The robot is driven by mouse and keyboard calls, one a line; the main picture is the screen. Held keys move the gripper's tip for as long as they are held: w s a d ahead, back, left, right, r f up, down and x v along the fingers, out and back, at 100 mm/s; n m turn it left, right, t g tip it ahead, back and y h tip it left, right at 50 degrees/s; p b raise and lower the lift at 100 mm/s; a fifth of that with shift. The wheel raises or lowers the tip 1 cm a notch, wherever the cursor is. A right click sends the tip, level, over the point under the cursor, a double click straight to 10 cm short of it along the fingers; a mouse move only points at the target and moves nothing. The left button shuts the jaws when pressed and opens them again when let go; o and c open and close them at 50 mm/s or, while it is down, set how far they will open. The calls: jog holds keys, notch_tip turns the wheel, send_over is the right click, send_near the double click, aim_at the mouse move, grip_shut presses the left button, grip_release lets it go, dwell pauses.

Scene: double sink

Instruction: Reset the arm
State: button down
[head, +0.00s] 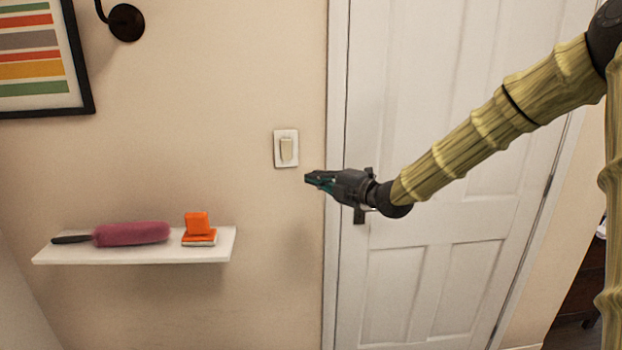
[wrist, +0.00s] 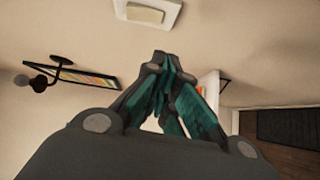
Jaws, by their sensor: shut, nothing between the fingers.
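My arm reaches in from the right in the head view, and my gripper (head: 308,180) points left, in front of the door frame's edge. Its dark fingers with teal pads are shut and hold nothing. In the wrist view the fingertips (wrist: 161,56) meet near the middle. A light switch (head: 286,148) on the beige wall is just up and left of the fingertips in the head view. The switch plate also shows at the top of the wrist view (wrist: 148,13). The fingers look apart from the switch; the exact gap is unclear.
A white wall shelf (head: 60,255) at lower left holds a purple duster (head: 130,234) and orange items (head: 198,229). A closed white door (head: 460,215) stands behind my arm. A striped framed picture (head: 38,58) and a dark wall fixture (head: 126,22) are at upper left.

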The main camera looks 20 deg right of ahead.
jog(key=shift+s+d, duration=0.1)
jog(key=shift+s, duration=0.05)
dwell(0.3)
jog(key=s+a+f+m+g+h, duration=0.2)
jog(key=s+f+m, duration=0.35)
jog(key=f, duration=0.75)
jog(key=s+a+f+m+g+h, duration=0.1)
jog(key=s+a+f+m+g, duration=0.4)
jog(key=f, duration=0.8)
jog(key=s+f+m+h, duration=0.25)
jog(key=s+f, duration=0.45)
jog(key=f, duration=0.6)
jog(key=s+f+m+g+h, duration=0.1)
jog(key=s+f, duration=0.4)
jog(key=s, duration=0.6)
jog(key=s+f+m+g+h, duration=0.1)
jog(key=s+f+m+g, duration=0.3)
jog(key=s, duration=0.8)
jog(key=s+f+m+g+h, duration=0.1)
jog(key=s+f+m+g, duration=0.2)
jog(key=s+f+m, duration=0.2)
jog(key=s+f, duration=0.3)
jog(key=s, duration=0.3)
jog(key=shift+s+a+m, duration=0.2)
jog(key=shift+s+m, duration=0.2)
